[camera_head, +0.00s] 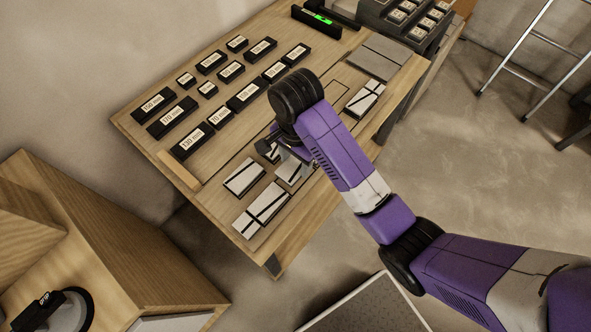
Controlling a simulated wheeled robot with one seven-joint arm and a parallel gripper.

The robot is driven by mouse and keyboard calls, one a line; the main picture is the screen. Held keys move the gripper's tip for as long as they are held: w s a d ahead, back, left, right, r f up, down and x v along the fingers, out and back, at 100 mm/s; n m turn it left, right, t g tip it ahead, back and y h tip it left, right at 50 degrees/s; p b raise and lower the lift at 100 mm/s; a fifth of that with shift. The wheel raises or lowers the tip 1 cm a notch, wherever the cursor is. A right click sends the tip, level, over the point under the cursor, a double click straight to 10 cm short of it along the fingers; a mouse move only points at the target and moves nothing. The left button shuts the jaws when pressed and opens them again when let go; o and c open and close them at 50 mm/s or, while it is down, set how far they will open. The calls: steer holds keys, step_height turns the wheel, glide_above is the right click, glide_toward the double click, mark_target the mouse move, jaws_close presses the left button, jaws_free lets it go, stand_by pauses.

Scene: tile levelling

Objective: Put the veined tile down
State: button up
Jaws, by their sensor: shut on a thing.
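My gripper (281,156) is low over the wooden workbench, pointing down and partly hidden by my wrist. It is shut on a veined tile (290,171), pale with dark lines, which shows just below the fingers. I cannot tell whether this tile touches the surface beneath it. To its left lies another pale tile (244,177). Nearer the front edge lies a pale tile group with dark lines (262,208). A further pale veined tile (366,98) lies up and right, beyond my arm. Dark outlines mark the board around an empty stretch beside my wrist.
Several black labelled blocks (246,92) stand in rows on the workbench (140,118). Grey slabs (376,56), a level with a green light (318,19) and a dark keyed device (404,20) are at the back right. A wooden cabinet (120,270) stands front left.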

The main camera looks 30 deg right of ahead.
mark_target(296, 165)
steer(key=shift+f+b, duration=0.95)
steer(key=shift+f, duration=1)
steer(key=shift+f, duration=0.15)
steer(key=o, duration=1.4)
